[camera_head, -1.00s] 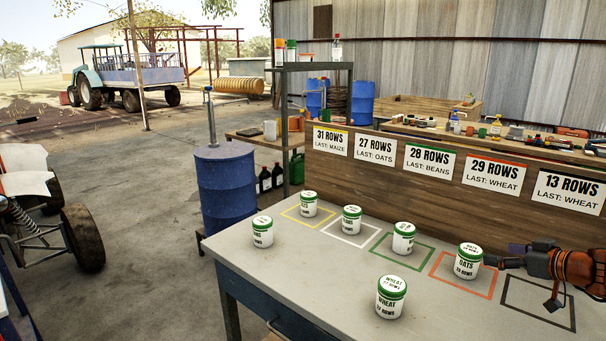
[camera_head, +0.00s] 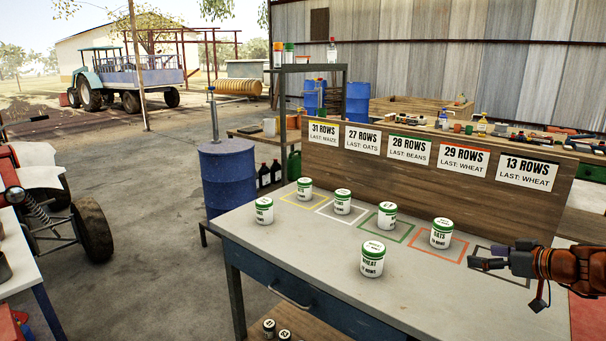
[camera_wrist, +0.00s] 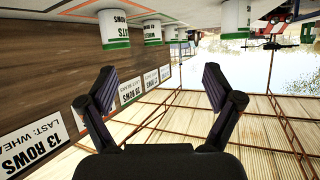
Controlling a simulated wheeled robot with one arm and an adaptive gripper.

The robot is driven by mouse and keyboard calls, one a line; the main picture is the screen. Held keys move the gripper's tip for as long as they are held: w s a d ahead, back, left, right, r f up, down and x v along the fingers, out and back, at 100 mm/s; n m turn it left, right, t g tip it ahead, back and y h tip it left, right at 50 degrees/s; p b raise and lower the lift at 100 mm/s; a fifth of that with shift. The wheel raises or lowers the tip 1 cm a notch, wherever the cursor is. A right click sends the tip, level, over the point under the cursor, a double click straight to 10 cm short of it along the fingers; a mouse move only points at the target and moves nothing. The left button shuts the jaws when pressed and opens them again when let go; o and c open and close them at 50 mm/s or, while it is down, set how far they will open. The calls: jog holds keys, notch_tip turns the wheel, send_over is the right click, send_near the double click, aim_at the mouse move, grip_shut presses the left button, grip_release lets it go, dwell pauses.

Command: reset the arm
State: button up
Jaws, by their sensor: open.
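My gripper (camera_head: 488,263) is at the right of the head view, over the right end of the grey table (camera_head: 290,262), to the right of the can marked OATS (camera_head: 441,236). In the wrist view the gripper (camera_wrist: 158,92) has its two fingers spread apart with nothing between them. That view is upside down. The OATS can also shows there (camera_wrist: 114,30), beyond the fingers and apart from them.
More white cans with green lids stand on the table, one marked WHEAT (camera_head: 372,261) near the front edge. Coloured outlines, such as the black square (camera_head: 516,281), mark the tabletop. A wooden board (camera_head: 437,184) with row signs rises behind. A blue barrel (camera_head: 228,182) stands left.

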jog(key=s+a+g+y, duration=0.1)
jog(key=s+a+g, duration=0.1)
jog(key=a, duration=0.6)
jog(key=s+a+g+y, duration=0.1)
jog(key=s+a+g, duration=0.1)
jog(key=a, duration=0.6)
jog(key=s+a+f+g, duration=0.3)
jog(key=s+a+g, duration=0.2)
jog(key=s+a, duration=0.75)
jog(key=s+d+f+m+g+h, duration=0.1)
jog(key=s+f+m+g+h, duration=0.2)
jog(key=s, duration=0.8)
jog(key=s+f+m+g+h, duration=0.1)
jog(key=s+f+g+h, duration=0.2)
jog(key=s, duration=0.9)
notch_tip(320, 180, up, 13)
jog(key=t+h+p, duration=0.1)
jog(key=p, duration=1.1)
jog(key=shift+w+d+m+t+h, duration=0.15)
jog(key=shift+d+m+t+h, duration=0.1)
jog(key=shift+m+t+h, duration=0.05)
